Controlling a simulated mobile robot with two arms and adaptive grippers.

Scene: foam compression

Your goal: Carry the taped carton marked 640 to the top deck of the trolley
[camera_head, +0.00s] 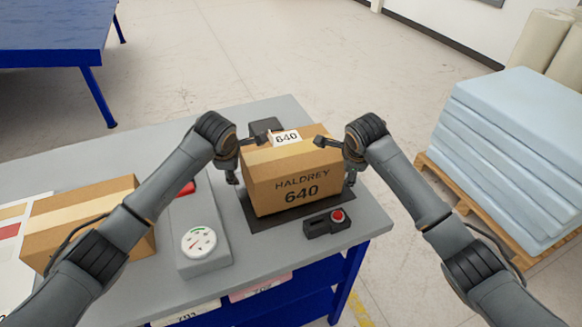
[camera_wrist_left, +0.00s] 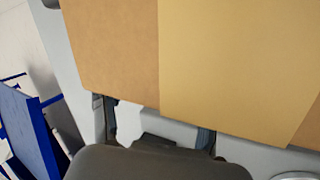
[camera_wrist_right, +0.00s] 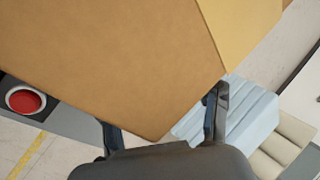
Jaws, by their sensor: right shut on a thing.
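The taped carton marked 640 (camera_head: 296,183) is brown, with a pale tape strip and a white 640 label on top. It is upright over a dark plate (camera_head: 262,226) on the grey bench; I cannot tell whether it rests on it. My left gripper (camera_head: 236,160) is at its left side, fingers spread apart; the left wrist view shows the carton (camera_wrist_left: 110,45) just beyond them. My right gripper (camera_head: 340,162) is at its right side, shut on the carton, which fills much of the right wrist view (camera_wrist_right: 120,70). I cannot identify a trolley for certain.
A second taped carton (camera_head: 85,232) is at the bench's left. A grey box with a dial (camera_head: 203,250) and a red-button box (camera_head: 326,223) stand near the 640 carton. A blue table (camera_head: 50,35) is at back left; blue foam slabs (camera_head: 515,150) lie on a pallet at right.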

